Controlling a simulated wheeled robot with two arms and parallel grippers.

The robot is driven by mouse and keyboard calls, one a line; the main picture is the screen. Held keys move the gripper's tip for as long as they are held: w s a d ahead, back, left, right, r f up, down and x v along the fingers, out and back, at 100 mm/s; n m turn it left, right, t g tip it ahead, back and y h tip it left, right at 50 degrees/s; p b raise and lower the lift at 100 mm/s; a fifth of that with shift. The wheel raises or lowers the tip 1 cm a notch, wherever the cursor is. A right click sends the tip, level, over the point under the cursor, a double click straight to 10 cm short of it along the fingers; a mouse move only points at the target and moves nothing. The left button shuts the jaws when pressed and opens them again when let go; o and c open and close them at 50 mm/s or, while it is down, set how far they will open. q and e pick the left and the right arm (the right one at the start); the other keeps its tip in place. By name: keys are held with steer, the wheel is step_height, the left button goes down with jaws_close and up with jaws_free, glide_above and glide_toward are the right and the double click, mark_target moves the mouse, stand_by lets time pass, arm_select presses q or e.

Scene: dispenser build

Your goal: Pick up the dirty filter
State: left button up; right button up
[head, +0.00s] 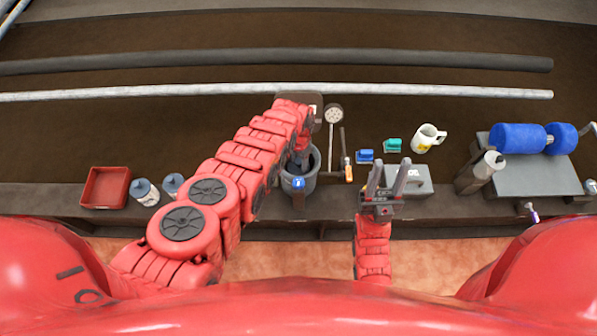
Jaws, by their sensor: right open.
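I cannot make out with certainty which thing is the dirty filter. My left arm reaches over a dark grey bucket (312,183) with a blue tag on its front. My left gripper (301,160) is at the bucket's mouth, mostly hidden by its own arm. I cannot see its fingertips or whether it holds anything. My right gripper (386,172) is open and empty, its two fingers pointing away from me, just left of and partly in front of a grey box (408,181).
A red tray (106,188) and two bottles (144,191) stand on the left. A grey cylinder (487,166) stands beside a bench with a blue roller (519,138).

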arm_select(q)
jaws_close()
stand_by(1.1)
